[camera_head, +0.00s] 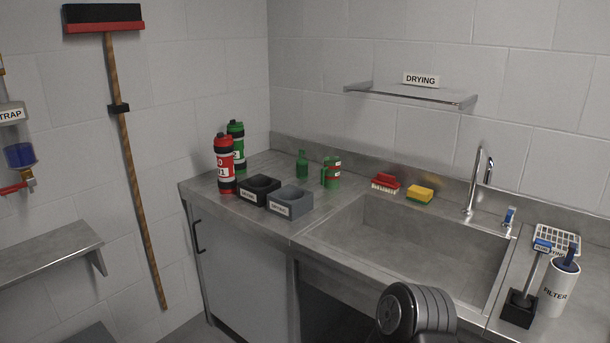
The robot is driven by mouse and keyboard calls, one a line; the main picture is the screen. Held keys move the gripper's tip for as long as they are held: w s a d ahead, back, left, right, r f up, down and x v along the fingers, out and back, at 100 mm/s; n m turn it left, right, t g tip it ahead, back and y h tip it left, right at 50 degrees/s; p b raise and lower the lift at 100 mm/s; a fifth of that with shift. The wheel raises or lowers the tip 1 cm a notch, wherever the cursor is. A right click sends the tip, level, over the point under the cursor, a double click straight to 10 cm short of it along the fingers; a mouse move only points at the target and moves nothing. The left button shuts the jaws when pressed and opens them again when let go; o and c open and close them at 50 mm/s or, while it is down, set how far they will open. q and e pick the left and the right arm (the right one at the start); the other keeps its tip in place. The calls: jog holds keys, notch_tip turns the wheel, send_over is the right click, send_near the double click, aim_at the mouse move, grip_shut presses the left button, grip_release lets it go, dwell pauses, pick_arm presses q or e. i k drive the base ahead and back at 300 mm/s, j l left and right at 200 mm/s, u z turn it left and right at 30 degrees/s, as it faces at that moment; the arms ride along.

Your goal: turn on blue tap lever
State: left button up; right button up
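The blue tap lever (509,214) stands upright on the sink's back rim, to the right of the tall silver faucet (476,182). The faucet's spout curves over at the top. The steel sink basin (405,240) below looks empty, and I see no water running. Neither of my grippers shows in the head view. A dark grey rounded part of my own arm is at the bottom edge, in front of the sink. It hides part of the counter's front edge.
Right of the sink stand a brush in a black holder (518,308), a white FILTER canister (558,287) and a white rack (558,237). A red brush (385,182) and yellow sponge (419,194) lie behind the basin. A DRYING shelf (410,94) hangs above.

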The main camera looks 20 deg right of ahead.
aim_at(510, 212)
jog(key=i+j+z, duration=0.2)
jog(key=z, duration=0.15)
jog(key=i+j+z, duration=0.15)
jog(key=j+z, duration=0.15)
jog(key=j, duration=0.15)
jog(key=i+j+z, duration=0.1)
jog(key=j+z, duration=0.55)
jog(key=j, duration=0.15)
